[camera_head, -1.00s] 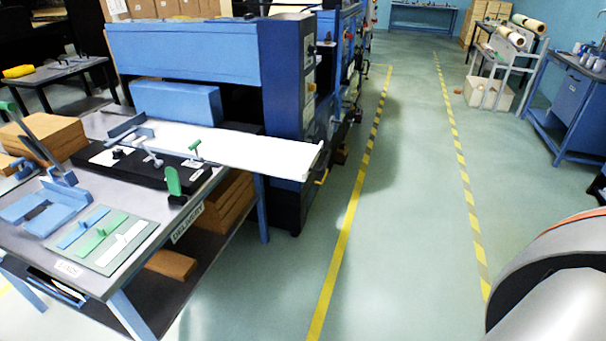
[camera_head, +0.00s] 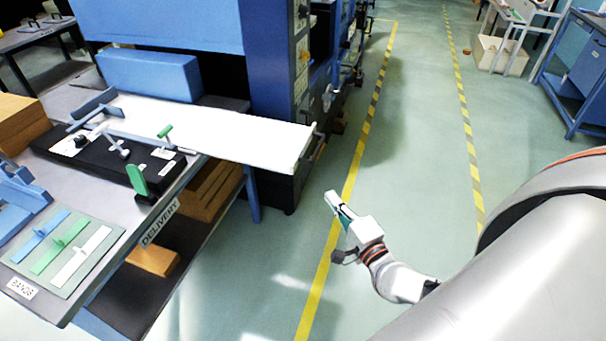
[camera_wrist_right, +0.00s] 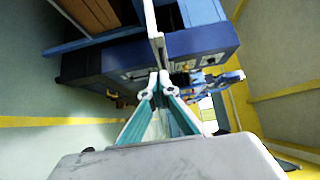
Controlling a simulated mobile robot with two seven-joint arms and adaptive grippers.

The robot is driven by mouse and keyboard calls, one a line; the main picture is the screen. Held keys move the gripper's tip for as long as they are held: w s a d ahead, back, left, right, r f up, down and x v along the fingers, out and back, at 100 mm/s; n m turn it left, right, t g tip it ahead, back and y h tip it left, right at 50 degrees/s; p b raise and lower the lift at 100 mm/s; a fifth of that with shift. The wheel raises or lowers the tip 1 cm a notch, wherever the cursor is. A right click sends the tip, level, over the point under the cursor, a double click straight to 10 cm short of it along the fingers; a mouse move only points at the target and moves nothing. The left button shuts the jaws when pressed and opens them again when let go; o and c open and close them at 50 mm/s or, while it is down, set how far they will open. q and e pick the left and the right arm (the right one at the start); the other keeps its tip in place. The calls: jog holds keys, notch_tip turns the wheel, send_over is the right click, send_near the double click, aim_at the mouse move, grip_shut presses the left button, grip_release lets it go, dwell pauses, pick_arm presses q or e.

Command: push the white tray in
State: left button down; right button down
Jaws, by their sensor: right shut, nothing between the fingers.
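The white tray (camera_head: 225,131) is a long flat tray on the left in the head view. It sticks out to the right from the machine, past the delivery table's edge, over the floor. My left gripper is not in view.
The blue machine (camera_head: 265,70) stands behind the tray. The delivery table (camera_head: 150,215) holds a black fixture (camera_head: 105,155) with green levers and a bands board (camera_head: 70,245). Open floor with a yellow line (camera_head: 345,200) lies to the right.

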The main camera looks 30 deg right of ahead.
send_near(296, 166)
jog(key=w+d, duration=0.2)
jog(key=d, duration=0.1)
jog(key=w, duration=0.1)
jog(key=w+a, duration=0.1)
jog(key=w, duration=0.1)
jog(key=shift+w+a, duration=0.15)
jog(key=shift+a, duration=0.15)
jog(key=shift+w+a, duration=0.3)
jog(key=shift+w, duration=0.05)
